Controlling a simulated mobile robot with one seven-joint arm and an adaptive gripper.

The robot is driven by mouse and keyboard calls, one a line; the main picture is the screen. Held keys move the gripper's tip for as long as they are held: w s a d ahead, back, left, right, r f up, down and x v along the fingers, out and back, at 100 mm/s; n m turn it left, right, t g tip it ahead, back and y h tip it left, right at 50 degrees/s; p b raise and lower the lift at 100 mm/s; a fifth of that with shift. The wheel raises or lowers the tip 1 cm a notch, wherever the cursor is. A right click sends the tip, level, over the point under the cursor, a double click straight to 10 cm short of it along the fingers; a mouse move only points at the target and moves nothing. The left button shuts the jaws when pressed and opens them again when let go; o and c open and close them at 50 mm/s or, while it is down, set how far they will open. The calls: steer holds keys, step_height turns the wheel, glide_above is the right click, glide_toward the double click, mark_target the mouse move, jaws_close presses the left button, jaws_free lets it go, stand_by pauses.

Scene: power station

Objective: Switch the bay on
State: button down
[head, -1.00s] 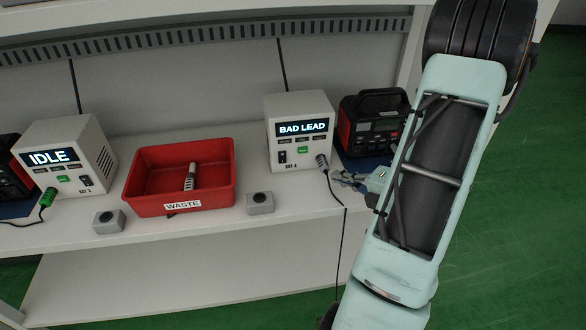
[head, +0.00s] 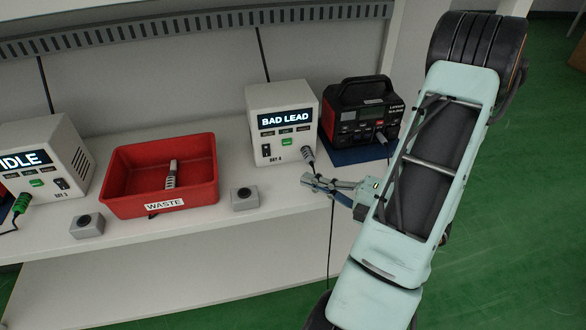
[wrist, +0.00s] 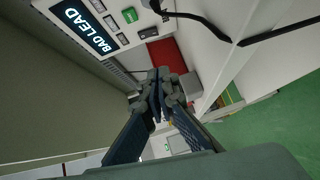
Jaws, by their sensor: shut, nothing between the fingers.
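The bay unit marked BAY 4 (head: 263,105) is a white box on the bench. Its display (head: 286,118) reads BAD LEAD, also readable in the wrist view (wrist: 84,24). A dark rocker switch (head: 266,151) and a green button (head: 284,144) are on its front; the switch's position is too small to tell. A grey plug (head: 308,157) with a black cable sits at the front's lower right. My gripper (head: 306,181) is shut and empty, in front of and below the plug near the bench edge. Its closed fingers show in the wrist view (wrist: 157,78).
A red WASTE bin (head: 120,194) holds a grey plug (head: 171,174). Another bay unit (head: 62,145) reads IDLE. A black-red power pack (head: 362,108) stands right of BAY 4.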

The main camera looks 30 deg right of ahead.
glide_toward(265, 155)
steer(key=a, duration=0.4)
steer(key=shift+w+a+b, duration=0.1)
steer(key=shift+w+b, duration=0.25)
steer(key=shift+b, duration=0.05)
steer(key=w, duration=0.3)
steer(key=shift+w+d+f, duration=0.25)
steer(key=shift+w+d, duration=0.2)
steer(key=shift+w, duration=0.3)
steer(key=shift+f+b, duration=0.1)
steer(key=shift+b, duration=0.3)
steer(key=shift+w+f+b, duration=0.2)
steer(key=shift+f+b, duration=0.1)
steer(key=shift+b, duration=0.65)
steer(key=shift+r, duration=0.3)
